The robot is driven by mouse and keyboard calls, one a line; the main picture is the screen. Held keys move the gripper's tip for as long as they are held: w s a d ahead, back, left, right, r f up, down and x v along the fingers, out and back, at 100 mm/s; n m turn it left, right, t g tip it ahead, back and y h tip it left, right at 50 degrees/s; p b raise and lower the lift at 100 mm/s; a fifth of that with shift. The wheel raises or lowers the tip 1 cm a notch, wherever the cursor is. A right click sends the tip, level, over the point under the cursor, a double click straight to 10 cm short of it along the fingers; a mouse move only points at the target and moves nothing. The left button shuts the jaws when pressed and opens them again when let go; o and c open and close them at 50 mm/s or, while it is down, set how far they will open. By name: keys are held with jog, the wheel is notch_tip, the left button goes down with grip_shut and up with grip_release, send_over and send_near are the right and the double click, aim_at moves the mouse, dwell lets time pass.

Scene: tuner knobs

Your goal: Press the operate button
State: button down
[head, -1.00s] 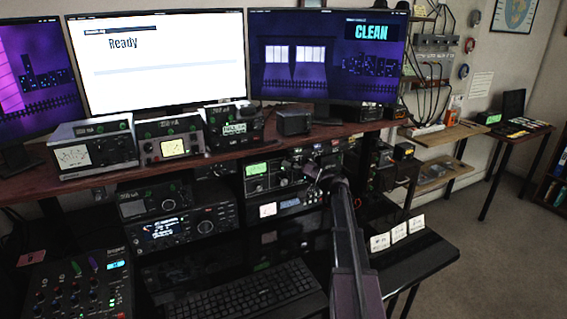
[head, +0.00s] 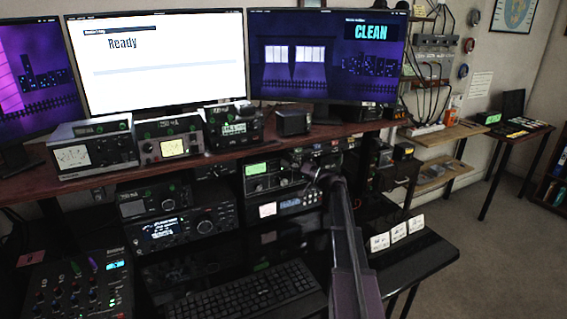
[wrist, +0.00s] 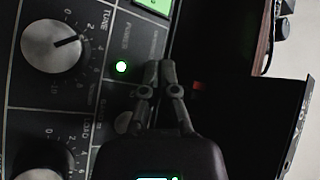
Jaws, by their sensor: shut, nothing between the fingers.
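The radio unit with a green display (head: 256,169) sits under the shelf in the head view. The operate button cannot be identified for sure. In the head view my gripper (head: 312,168) is at the unit's right.
A wooden shelf (head: 110,178) with several radios overhangs the unit. A keyboard (head: 245,298) lies below, and a mixer (head: 75,285) stands at lower left. A dark side edge (wrist: 285,125) is close right of my gripper.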

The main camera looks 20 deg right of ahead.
jog(key=shift+w, duration=0.15)
dwell(0.4)
jog(key=shift+s, duration=0.6)
jog(key=shift+s, duration=0.1)
jog(key=s, duration=0.5)
jog(key=shift+s+d, duration=0.15)
jog(key=shift+s, duration=0.25)
dwell(0.8)
